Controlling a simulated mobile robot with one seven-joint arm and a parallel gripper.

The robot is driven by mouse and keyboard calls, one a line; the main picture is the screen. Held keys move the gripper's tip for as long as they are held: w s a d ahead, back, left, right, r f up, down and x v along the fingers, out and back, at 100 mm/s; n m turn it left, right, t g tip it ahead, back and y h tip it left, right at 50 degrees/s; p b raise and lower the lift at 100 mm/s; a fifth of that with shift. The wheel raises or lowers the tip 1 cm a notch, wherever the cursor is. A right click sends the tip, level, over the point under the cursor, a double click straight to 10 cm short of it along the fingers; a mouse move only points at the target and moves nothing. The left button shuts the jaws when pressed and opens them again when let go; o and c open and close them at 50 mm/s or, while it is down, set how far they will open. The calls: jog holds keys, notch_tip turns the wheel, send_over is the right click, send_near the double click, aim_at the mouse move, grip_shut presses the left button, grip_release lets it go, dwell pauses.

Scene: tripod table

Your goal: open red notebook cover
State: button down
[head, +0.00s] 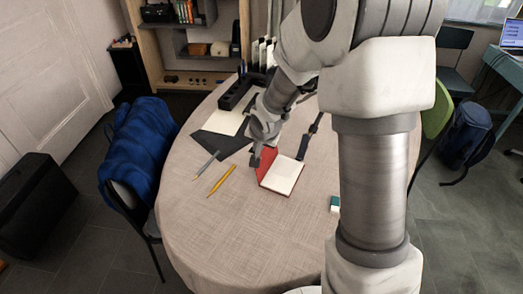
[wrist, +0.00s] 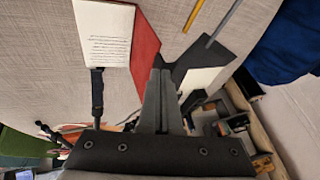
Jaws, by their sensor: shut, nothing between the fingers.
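The red notebook (head: 283,175) lies on the table with a white page showing. In the wrist view the page (wrist: 105,38) carries lines of print. Its red cover (head: 266,158) stands out to the left of the page, partly open and tilted; it also shows as a red strip in the wrist view (wrist: 144,45). My gripper (head: 256,160) is at the outer left side of the cover. Its two fingers, seen in the wrist view (wrist: 161,73), are together with nothing between them, close to the cover's edge. I cannot tell whether they touch it.
A yellow pencil (head: 222,181) and a grey pen (head: 206,164) lie left of the notebook. A dark folder (head: 221,144) lies behind them, a dark strap-like item (head: 310,135) behind the notebook, and a small eraser (head: 335,204) to the right. The table's front (head: 250,240) is clear.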

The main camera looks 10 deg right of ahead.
jog(key=shift+w+a+f+n+g+h+b, duration=0.15)
jog(key=shift+w+a+f+g+h+b, duration=0.25)
jog(key=shift+w+a+f+g+h, duration=0.85)
jog(key=shift+w+a+f+n+g+h+b, duration=0.2)
jog(key=shift+w+a+f+g+h+b, duration=0.2)
jog(key=shift+w+a+f+h, duration=0.9)
jog(key=shift+w+a+f+n+g+h+b, duration=0.15)
jog(key=shift+w+a+f+g+h+b, duration=0.4)
jog(key=shift+w+a+f, duration=1.3)
jog(key=shift+s+a+r+g, duration=0.15)
jog(key=shift+a+r, duration=0.05)
jog(key=shift+r, duration=0.15)
jog(key=shift+s+a+r+g, duration=0.1)
jog(key=shift+a+r+g, duration=0.1)
jog(key=shift+r, duration=0.15)
